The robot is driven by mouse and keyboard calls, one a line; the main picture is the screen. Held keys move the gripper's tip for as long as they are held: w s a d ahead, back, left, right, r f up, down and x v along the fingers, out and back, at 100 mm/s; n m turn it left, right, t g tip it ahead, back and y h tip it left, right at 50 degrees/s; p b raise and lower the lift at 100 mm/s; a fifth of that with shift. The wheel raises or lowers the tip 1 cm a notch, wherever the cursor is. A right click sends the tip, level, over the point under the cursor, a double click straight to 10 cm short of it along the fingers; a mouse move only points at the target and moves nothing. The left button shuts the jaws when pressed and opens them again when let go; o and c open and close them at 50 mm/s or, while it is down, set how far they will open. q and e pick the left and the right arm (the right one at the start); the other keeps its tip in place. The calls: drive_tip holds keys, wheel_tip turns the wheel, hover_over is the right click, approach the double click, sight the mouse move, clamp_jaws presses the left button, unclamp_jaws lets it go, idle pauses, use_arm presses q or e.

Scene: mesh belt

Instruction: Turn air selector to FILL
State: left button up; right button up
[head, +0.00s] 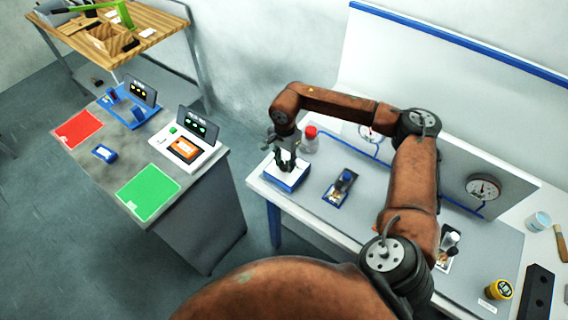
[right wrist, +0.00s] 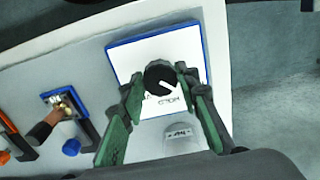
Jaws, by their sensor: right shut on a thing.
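The air selector (head: 284,183) is a white plate with a blue border at the left end of the bench. Its round black knob (right wrist: 157,77) has a white pointer mark directed toward the lower right in the right wrist view. Upside-down lettering that looks like HOLD is on the plate below the knob; the FILL mark cannot be made out. My right gripper (head: 285,164) reaches down over the selector. In the right wrist view, its fingers (right wrist: 160,88) are on both sides of the knob, shut on it. My left gripper is not in view.
A blue-handled valve (head: 342,186) stands right of the selector, and a red-capped bottle (head: 310,139) behind it. Gauges (head: 483,188) are on the back panel. A yellow container (head: 499,289) sits front right. A separate desk with red and green mats (head: 148,190) stands left.

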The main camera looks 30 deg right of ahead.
sight(285, 164)
idle(0.4)
drive_tip(key=o, duration=1.1)
drive_tip(key=shift+o, duration=0.2)
wheel_tip(285, 164, up, 12)
